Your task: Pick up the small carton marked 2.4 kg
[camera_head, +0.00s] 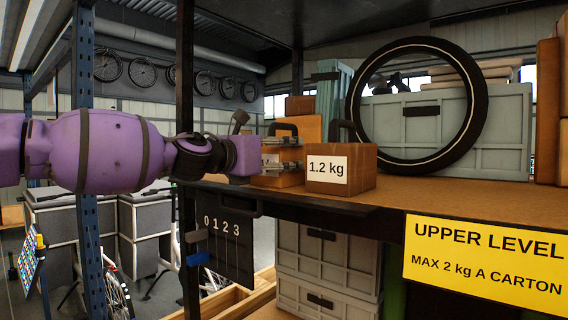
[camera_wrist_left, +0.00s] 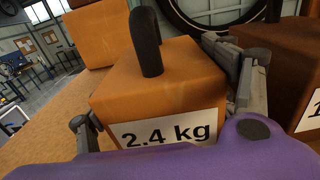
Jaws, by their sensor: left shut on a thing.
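The small carton marked 2.4 kg (camera_wrist_left: 165,90) is orange-brown with a black upright handle, and its white label faces my left wrist camera. My left gripper (camera_head: 284,156) is shut on it, with one finger on each side in the left wrist view. In the head view, part of this carton (camera_head: 278,181) shows around the fingers, at the left end of the upper shelf. I cannot tell whether its base touches the shelf. My right gripper is not in view.
A carton marked 1.2 kg (camera_head: 345,172) stands close to the right. More cartons (camera_head: 306,130) stand behind. A tyre (camera_head: 463,135) leans against a grey crate (camera_head: 510,130). A yellow sign (camera_head: 485,262) reads UPPER LEVEL, MAX 2 kg A CARTON. A dark rack post (camera_head: 185,90) is near my left arm.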

